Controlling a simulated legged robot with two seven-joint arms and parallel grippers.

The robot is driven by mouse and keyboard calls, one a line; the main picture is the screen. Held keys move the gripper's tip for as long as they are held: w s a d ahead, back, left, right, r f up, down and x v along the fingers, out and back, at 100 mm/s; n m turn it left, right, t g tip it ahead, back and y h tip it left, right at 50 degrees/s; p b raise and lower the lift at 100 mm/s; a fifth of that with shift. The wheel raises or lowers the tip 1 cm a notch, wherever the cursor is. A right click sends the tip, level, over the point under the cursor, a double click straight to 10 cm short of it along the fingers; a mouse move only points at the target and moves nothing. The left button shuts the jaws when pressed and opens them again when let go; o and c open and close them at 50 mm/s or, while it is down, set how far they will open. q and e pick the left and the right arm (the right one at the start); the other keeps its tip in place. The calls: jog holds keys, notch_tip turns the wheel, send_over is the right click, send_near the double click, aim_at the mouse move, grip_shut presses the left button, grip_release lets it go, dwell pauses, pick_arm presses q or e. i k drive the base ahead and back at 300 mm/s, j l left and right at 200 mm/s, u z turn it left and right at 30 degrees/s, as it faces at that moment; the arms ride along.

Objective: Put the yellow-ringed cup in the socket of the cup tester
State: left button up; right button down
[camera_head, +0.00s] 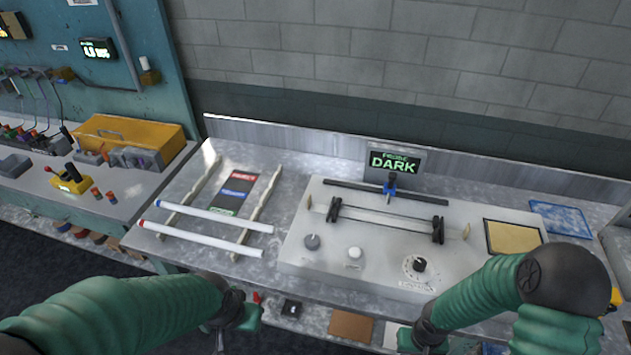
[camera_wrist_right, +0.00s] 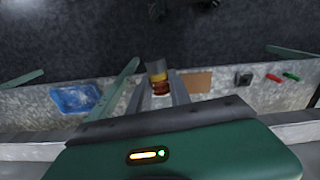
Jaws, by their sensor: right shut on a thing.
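The yellow-ringed cup (camera_wrist_right: 157,68) is between the fingers of my right gripper (camera_wrist_right: 162,80) in the right wrist view. It has a grey end, a yellow band and a reddish-brown part. The gripper is shut on it, above the bench's front strip. In the head view, my right gripper (camera_head: 425,340) is at the bottom edge, and I cannot make out the cup there. A small black block (camera_head: 292,309) on the front strip may be the cup tester; it also shows in the right wrist view (camera_wrist_right: 243,79). My left gripper (camera_head: 235,318) is left of it, its jaws unclear.
A brown pad (camera_head: 350,325) and a white pad (camera_head: 392,335) lie right of the black block. Behind stands a large grey apparatus (camera_head: 300,250) with knobs, rods and a screen (camera_head: 395,163) reading "DARK". Two white tubes (camera_head: 205,235) lie on a rack at left.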

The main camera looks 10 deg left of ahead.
aim_at(66, 174)
jog(key=i+j+z, duration=0.2)
jog(key=j, duration=3.7)
jog(key=k+j, duration=0.15)
jog(key=j, duration=1.1)
jog(key=k+j, duration=0.1)
jog(key=j, duration=0.5)
